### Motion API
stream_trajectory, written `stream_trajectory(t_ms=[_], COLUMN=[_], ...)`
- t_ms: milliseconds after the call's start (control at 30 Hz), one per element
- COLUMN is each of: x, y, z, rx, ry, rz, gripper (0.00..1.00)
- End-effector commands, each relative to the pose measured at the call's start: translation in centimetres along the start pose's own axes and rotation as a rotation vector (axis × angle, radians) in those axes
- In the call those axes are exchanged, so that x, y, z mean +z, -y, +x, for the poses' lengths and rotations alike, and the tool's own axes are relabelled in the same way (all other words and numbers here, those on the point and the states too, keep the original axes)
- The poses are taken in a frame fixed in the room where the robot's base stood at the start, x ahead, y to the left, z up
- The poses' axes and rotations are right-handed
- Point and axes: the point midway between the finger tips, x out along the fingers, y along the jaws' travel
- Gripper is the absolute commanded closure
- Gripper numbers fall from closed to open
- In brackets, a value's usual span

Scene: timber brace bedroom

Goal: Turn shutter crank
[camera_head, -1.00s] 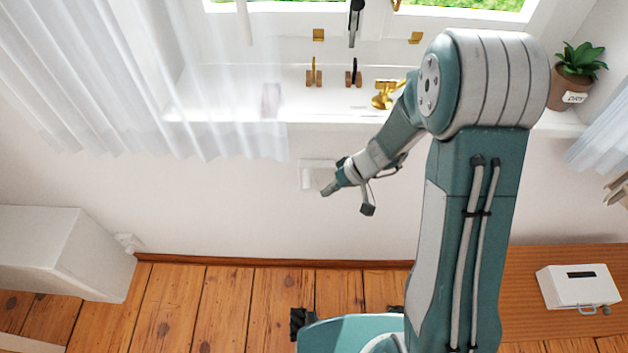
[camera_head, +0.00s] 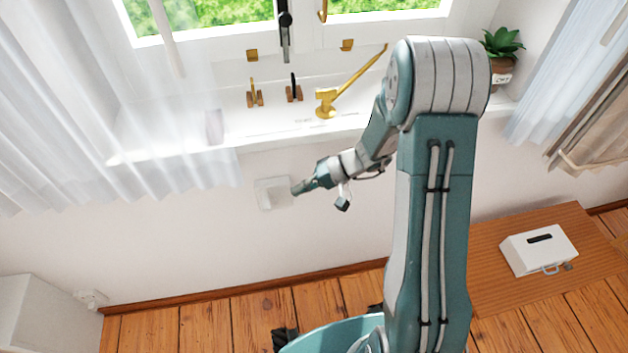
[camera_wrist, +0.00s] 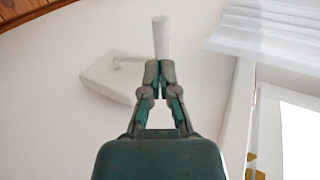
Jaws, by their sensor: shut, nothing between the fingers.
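A white wall box (camera_head: 272,193) is mounted on the wall below the window sill. It also shows in the wrist view (camera_wrist: 105,80), with a thin white stem at its edge and a pale cylindrical handle (camera_wrist: 160,36), which looks like the crank's grip. My gripper (camera_head: 297,190) is beside the right edge of the box in the head view. In the wrist view my gripper (camera_wrist: 159,72) is shut and empty, its fingertips at the near end of the handle. I cannot tell whether they touch it.
The white sill (camera_head: 350,125) above holds a gold long-handled piece (camera_head: 326,103), small brackets and a potted plant (camera_head: 502,55). A sheer curtain (camera_head: 60,110) hangs at left. A white case (camera_head: 538,250) sits on a low wooden surface at right. Floor below the box is clear.

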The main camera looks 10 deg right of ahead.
Motion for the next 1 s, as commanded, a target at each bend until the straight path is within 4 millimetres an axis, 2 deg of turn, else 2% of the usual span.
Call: stream_trajectory(t_ms=[33,200,400,1000], x=[0.1,0.1,0.1,0.0], y=[0.0,0.0,0.0,0.2], z=[1.1,4.0,6.0,6.4], rx=[-0.001,-0.001,0.0,0.03], ry=[0.006,0.005,0.002,0.0], rz=[0.001,0.0,-0.001,-0.005], gripper=[1.0,1.0,1.0,1.0])
